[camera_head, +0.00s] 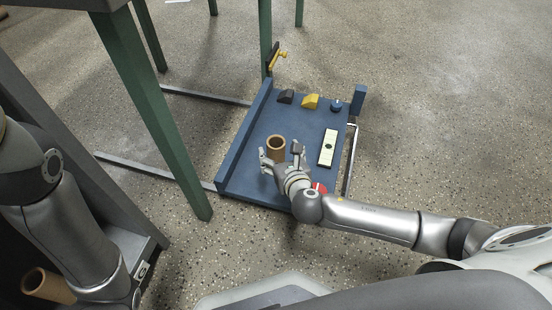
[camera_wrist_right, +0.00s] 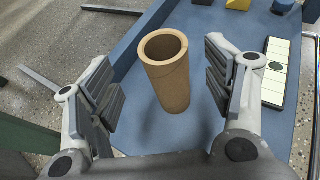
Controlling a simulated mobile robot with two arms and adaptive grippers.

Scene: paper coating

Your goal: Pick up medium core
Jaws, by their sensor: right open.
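A brown cardboard core (camera_head: 276,146), a hollow tube, stands upright on a blue tray-like platform (camera_head: 262,124). It also shows in the right wrist view (camera_wrist_right: 166,82), with its open end up. My right gripper (camera_head: 281,153) is open, with one finger on each side of the core. In the right wrist view its fingers (camera_wrist_right: 162,90) are apart from the core, with a gap on both sides. Another brown core (camera_head: 48,285) lies tilted at the lower left of the head view. My left arm comes in at the left, but its gripper is not in view.
On the platform are a dark block (camera_head: 286,97), a yellow block (camera_head: 310,101), a blue round part (camera_head: 336,105), a pale green panel (camera_head: 328,148) and a red part (camera_head: 320,188). A green table leg (camera_head: 160,110) stands left of the platform.

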